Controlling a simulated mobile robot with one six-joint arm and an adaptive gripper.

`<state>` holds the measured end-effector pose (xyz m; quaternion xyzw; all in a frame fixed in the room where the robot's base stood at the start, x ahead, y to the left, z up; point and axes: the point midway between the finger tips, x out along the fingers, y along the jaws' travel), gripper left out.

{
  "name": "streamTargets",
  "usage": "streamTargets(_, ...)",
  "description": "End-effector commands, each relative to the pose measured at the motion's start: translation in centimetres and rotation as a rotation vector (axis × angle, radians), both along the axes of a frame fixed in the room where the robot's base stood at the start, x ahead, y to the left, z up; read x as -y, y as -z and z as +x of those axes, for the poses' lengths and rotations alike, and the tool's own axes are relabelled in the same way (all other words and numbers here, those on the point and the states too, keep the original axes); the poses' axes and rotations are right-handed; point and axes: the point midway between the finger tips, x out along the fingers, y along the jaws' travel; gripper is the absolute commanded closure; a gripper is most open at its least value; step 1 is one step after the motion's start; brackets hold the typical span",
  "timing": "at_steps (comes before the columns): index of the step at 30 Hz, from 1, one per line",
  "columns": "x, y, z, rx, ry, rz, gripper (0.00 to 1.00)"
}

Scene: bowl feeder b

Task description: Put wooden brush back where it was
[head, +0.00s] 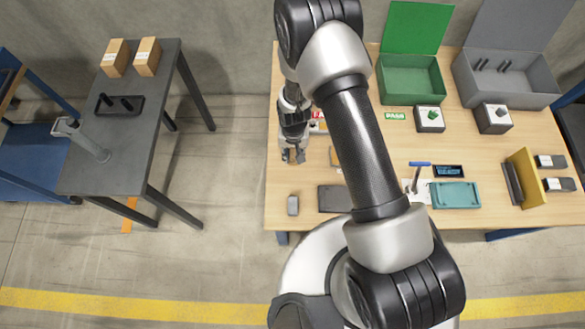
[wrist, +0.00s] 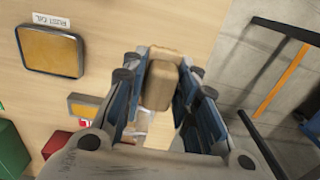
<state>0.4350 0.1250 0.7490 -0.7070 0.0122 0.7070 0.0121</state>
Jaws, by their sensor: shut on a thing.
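The wooden brush (wrist: 160,85) shows in the wrist view as a tan block with rounded edges. My gripper (wrist: 165,100) is shut on it, with dark blue-padded fingers on both sides. In the head view my gripper (head: 293,155) points down over the left end of the wooden table (head: 277,185). The brush is too small there to make out clearly. I cannot tell whether its underside touches the tabletop.
In the wrist view, an orange pad in a dark frame (wrist: 50,50) lies beside a white label (wrist: 51,20). In the head view, a small grey object (head: 293,205) and dark tray (head: 334,198) lie near the front edge. A grey side table (head: 120,160) stands left, across a floor gap.

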Motion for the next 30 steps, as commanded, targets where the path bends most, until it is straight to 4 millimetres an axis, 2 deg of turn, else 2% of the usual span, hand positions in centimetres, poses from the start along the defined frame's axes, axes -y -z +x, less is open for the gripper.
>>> streamTargets(1, 0.0, 1.9, -0.1, -0.003, 0.0, -0.001, 1.0)
streamTargets(6, 0.0, 5.3, 0.0, -0.001, 0.0, 0.0, 1.0)
streamTargets(14, 0.0, 7.1, 0.1, 0.001, 0.0, 0.0, 1.0)
streamTargets(21, 0.0, 10.6, 0.0, 0.0, 0.0, 0.0, 1.0)
streamTargets(30, 0.0, 10.8, 0.0, 0.001, 0.0, 0.0, 1.0)
